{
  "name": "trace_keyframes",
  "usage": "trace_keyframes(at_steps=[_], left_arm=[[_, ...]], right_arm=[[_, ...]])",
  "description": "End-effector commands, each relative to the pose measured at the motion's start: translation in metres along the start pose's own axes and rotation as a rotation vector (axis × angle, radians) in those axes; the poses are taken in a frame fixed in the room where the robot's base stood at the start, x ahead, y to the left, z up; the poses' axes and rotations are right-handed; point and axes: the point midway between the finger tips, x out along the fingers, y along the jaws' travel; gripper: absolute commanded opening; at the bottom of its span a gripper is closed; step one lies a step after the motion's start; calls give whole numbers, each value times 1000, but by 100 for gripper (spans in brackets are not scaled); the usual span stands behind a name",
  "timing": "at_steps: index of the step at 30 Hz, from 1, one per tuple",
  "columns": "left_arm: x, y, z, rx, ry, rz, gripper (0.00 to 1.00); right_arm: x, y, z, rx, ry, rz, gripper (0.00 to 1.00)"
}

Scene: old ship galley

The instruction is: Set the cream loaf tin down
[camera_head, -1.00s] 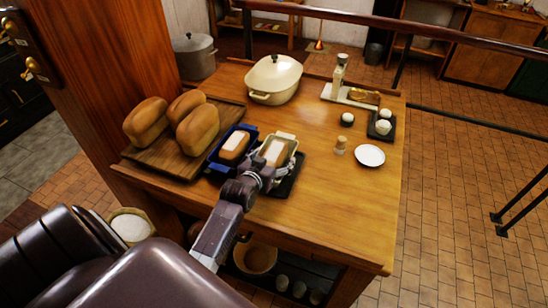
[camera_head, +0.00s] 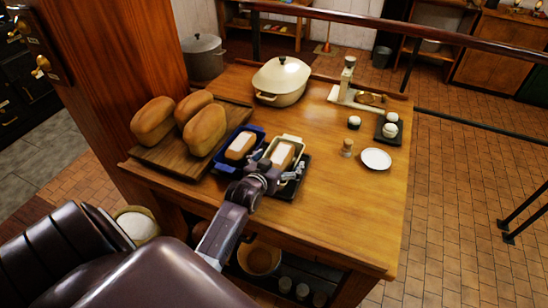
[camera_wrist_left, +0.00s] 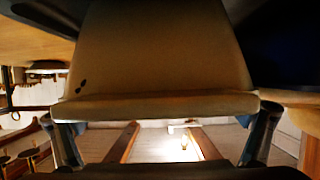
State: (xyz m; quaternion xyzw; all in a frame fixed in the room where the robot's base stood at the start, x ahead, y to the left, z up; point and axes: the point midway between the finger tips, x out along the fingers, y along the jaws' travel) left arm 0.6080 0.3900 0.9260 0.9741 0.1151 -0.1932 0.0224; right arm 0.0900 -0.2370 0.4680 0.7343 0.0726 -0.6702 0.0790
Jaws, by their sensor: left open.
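The cream loaf tin (camera_head: 299,146), with a pale-topped loaf in it, is at the dark tray (camera_head: 301,182) near the table's front edge. It looks level; I cannot see its underside. The blue loaf tin (camera_head: 225,154) with a similar loaf is just left of it. My left gripper (camera_head: 268,174) is at the cream tin's near end and hides part of it. In the left wrist view the cream tin (camera_wrist_left: 160,55) fills the upper middle, between the two open fingers (camera_wrist_left: 165,125). I cannot tell whether they touch it.
Several brown loaves lie on a wooden board (camera_head: 150,157) at the left. A lidded cream pot (camera_head: 281,82) stands at the back. The table's front right is clear.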

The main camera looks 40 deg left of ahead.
Motion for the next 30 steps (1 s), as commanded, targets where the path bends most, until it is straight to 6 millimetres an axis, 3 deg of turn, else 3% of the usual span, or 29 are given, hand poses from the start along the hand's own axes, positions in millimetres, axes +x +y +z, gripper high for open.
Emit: trace_keyframes(at_steps=[18, 24, 30], left_arm=[[-99, 0, 2, 0, -2, -1, 95], [-114, 0, 1, -1, -2, -1, 95], [-117, 0, 1, -1, -2, -1, 95]], right_arm=[[12, -4, 0, 1, 1, -4, 46], [14, -5, 0, 1, 1, -5, 46], [14, -5, 0, 0, 1, -5, 46]])
